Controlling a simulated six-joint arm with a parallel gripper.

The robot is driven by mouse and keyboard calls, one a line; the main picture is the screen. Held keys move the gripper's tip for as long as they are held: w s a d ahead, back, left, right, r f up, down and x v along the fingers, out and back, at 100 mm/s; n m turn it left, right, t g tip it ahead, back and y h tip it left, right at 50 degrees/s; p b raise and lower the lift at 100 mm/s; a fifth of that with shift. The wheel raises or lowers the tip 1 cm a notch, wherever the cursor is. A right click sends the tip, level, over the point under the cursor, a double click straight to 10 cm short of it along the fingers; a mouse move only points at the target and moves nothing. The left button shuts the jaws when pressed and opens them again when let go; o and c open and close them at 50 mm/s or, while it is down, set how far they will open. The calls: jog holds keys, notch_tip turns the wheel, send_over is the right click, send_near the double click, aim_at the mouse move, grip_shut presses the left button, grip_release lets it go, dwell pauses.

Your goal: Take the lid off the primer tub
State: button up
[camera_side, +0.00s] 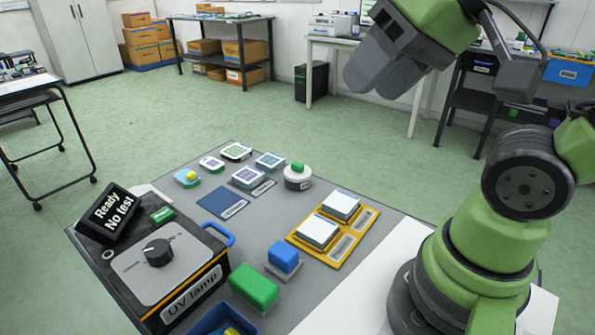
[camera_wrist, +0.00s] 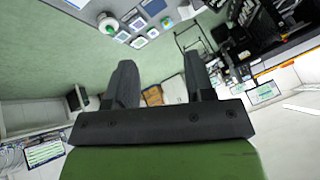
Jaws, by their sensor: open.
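A round white tub with a green knob on top (camera_side: 298,176) stands at the far right part of the grey table; I take it for the primer tub, though no label is readable. Its lid looks seated. It also shows in the wrist view (camera_wrist: 108,24), near the top. My gripper (camera_side: 373,82) hangs high in the air, above and to the right of the tub and well apart from it. Its two dark fingers (camera_wrist: 161,70) are spread in the wrist view, with nothing between them.
A yellow tray (camera_side: 357,238) with two white blocks lies in front. A UV lamp box (camera_side: 160,270), a green block (camera_side: 254,288) and a blue block (camera_side: 284,258) stand nearer.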

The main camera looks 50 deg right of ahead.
jog(key=w+d+n+g, duration=0.1)
jog(key=w+d+g, duration=0.15)
jog(key=w, duration=0.65)
jog(key=n+g+h, duration=0.2)
jog(key=n+g, duration=0.1)
jog(key=g, duration=0.1)
send_over(298, 164)
notch_tip(298, 164, down, 17)
jog(key=f, duration=0.4)
jog(key=shift+w+a+f, duration=0.15)
jog(key=shift+w+f, duration=0.15)
jog(key=shift+s+d+f, duration=0.1)
jog(key=shift+f, duration=1.45)
jog(key=shift+s+d+f, duration=0.1)
jog(key=shift+f, duration=1.45)
grip_shut()
